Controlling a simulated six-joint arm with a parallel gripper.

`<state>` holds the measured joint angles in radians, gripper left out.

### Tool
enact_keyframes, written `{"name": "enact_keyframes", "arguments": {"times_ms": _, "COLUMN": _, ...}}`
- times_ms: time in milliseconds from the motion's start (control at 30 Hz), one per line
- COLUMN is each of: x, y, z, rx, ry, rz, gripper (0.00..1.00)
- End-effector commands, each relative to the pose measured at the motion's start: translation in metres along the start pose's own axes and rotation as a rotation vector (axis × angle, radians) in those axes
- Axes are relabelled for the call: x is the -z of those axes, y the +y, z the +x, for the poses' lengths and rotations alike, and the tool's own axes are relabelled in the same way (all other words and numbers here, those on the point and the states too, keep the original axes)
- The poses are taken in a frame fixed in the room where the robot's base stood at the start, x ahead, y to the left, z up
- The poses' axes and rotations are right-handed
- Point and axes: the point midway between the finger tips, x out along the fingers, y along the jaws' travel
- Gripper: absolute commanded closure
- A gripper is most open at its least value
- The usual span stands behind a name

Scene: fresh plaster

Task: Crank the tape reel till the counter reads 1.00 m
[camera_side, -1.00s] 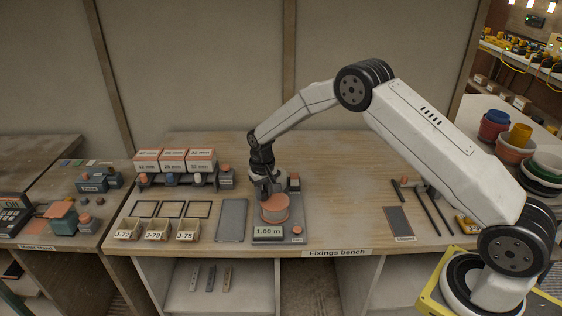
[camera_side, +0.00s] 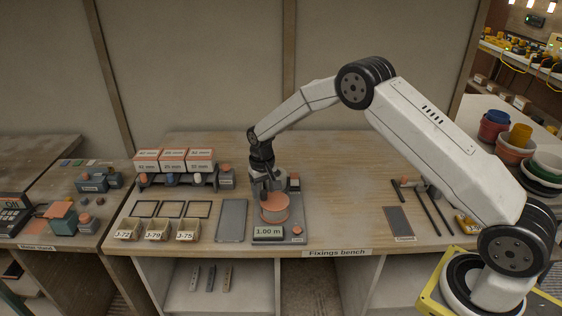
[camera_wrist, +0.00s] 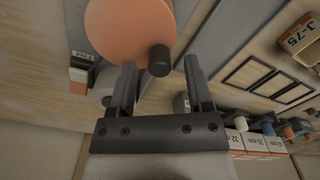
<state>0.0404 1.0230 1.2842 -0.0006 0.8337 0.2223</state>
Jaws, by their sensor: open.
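The tape reel (camera_side: 274,212) is an orange-topped drum on a grey base on the bench. In the wrist view its orange disc (camera_wrist: 128,28) shows with a dark crank knob (camera_wrist: 159,60) near its edge. The counter (camera_side: 268,232) in front of the reel reads 1.00 m. My gripper (camera_wrist: 158,70) is open. Its two fingers stand apart on either side of the knob, with visible gaps, and hold nothing. In the side view my gripper (camera_side: 264,192) is at the back left of the reel and partly hides the knob there.
Left of the reel lie a grey plate (camera_side: 232,220), several dark frames and labelled bins (camera_side: 156,234). Boxes (camera_side: 174,160) stand on a rack behind them. Dark rods (camera_side: 431,210) and a grey pad (camera_side: 399,221) lie at right. The bench between reel and pad is clear.

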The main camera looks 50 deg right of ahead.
Motion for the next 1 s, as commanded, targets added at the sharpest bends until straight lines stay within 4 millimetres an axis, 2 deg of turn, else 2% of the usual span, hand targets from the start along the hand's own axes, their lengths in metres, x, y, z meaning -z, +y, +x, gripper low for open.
{"name": "enact_keyframes", "arguments": {"times_ms": 1000, "x": 0.000, "y": 0.000, "z": -0.070, "rx": 0.000, "ry": 0.000, "rz": 0.000, "gripper": 0.35}}
